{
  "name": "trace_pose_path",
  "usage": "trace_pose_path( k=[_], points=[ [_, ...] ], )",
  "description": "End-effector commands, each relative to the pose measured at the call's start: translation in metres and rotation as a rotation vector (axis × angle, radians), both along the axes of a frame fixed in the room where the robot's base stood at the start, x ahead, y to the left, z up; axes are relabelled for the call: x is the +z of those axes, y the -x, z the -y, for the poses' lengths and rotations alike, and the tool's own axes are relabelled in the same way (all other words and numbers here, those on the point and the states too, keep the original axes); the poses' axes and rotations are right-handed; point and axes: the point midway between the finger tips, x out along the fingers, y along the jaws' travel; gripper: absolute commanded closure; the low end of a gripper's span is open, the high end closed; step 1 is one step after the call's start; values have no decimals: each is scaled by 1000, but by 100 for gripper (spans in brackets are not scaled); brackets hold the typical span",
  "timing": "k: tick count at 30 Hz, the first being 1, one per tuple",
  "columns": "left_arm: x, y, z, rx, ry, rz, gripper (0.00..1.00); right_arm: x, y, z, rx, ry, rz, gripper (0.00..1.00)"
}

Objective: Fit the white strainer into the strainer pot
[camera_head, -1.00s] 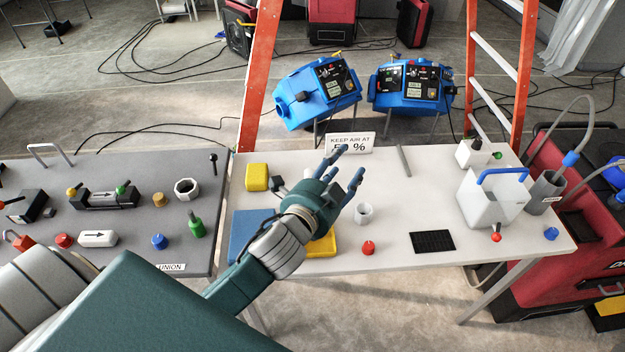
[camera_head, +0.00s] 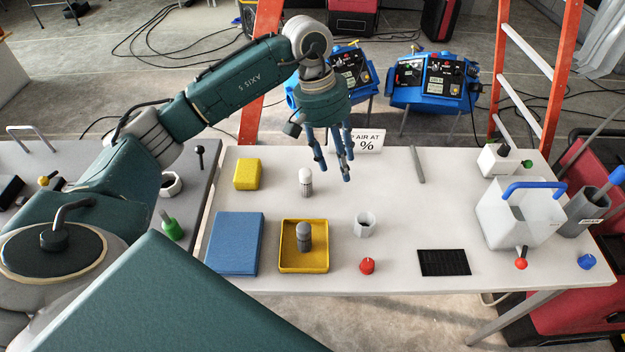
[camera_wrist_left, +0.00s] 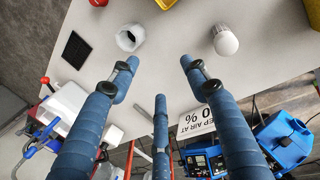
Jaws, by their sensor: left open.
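The white strainer (camera_head: 305,182), a small upright cylinder with a dark band pattern, stands on the white table (camera_head: 400,195). In the left wrist view the strainer (camera_wrist_left: 226,41) shows its domed white end at upper right. The likely strainer pot, a whitish faceted open cup (camera_head: 365,226), stands nearer the front; the wrist view shows this cup (camera_wrist_left: 130,37) at upper left, its opening apparently empty. My left gripper (camera_head: 336,168) is open and empty, its blue fingers pointing down to the right of the strainer. The fingers also show in the wrist view (camera_wrist_left: 158,80). My right gripper is out of view.
A grey cylinder (camera_head: 303,236) stands in a yellow tray (camera_head: 318,268) beside a blue pad (camera_head: 235,242). A yellow block (camera_head: 247,174), red knob (camera_head: 367,265), black mat (camera_head: 443,262) and handled white container (camera_head: 505,220) share the table. A sign (camera_head: 365,141) stands behind.

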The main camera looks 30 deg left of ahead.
Motion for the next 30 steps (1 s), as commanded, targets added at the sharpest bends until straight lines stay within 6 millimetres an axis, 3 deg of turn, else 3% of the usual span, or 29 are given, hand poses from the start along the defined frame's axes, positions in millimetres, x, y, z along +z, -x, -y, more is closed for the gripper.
trace_pose_path(
  k=[1, 3, 7, 15, 20, 30],
  points=[
    [2, 0, -30, -16, -86, -7, 53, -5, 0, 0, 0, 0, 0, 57],
    [8, 4, -61, -37, -177, -25, 53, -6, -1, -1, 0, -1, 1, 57],
    [11, 9, -87, -53, -253, -53, 53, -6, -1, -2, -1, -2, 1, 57],
    [-27, 11, -89, -55, -258, -59, 53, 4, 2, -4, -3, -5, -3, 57],
    [-41, 11, -88, -55, -259, -56, 53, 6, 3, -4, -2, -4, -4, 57],
    [-83, 11, -82, -55, -255, -58, 53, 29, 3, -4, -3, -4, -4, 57]
  ],
)
